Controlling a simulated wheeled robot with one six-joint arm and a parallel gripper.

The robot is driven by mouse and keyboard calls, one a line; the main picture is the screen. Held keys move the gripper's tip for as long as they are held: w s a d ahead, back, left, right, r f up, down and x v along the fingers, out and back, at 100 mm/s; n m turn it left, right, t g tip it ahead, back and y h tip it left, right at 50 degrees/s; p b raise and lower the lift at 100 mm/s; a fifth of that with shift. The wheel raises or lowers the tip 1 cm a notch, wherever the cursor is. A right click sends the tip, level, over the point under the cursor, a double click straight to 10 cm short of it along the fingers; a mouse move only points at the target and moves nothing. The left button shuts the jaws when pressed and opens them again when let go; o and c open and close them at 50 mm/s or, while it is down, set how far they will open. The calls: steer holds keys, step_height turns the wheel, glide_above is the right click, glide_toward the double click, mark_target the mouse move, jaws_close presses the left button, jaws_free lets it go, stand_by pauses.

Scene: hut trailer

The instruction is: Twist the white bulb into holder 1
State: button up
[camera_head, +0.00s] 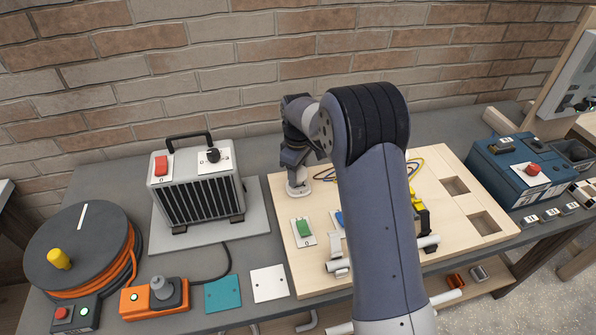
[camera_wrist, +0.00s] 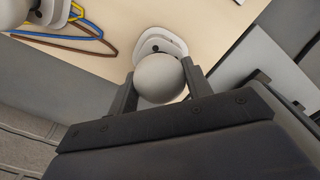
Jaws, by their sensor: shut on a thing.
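My gripper (camera_wrist: 159,72) is shut on the white bulb (camera_wrist: 158,80), with one finger on each side of its round glass. A white holder (camera_wrist: 160,42) with dark marks lies right beyond the bulb in the wrist view, lined up with it. I cannot tell how far the bulb sits in it, and no number on it is readable. In the head view my gripper (camera_head: 296,160) points down over a white round holder (camera_head: 298,188) at the back left of the wooden board (camera_head: 280,212). The bulb is not clear there.
Another white round piece (camera_wrist: 28,12) and coloured wires (camera_wrist: 78,32) lie beside the holder. Green (camera_head: 304,228) and blue switches stand in front. A grey heater (camera_head: 200,185) is left of the board, a blue box (camera_head: 512,165) right. My arm hides the board's middle.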

steer(key=n, duration=0.3)
steer(key=o, duration=0.8)
steer(key=shift+o, duration=0.2)
steer(key=shift+r, duration=0.1)
step_height(320, 180, up, 11)
steer(key=shift+f+b, duration=0.2)
steer(key=shift+b, duration=0.55)
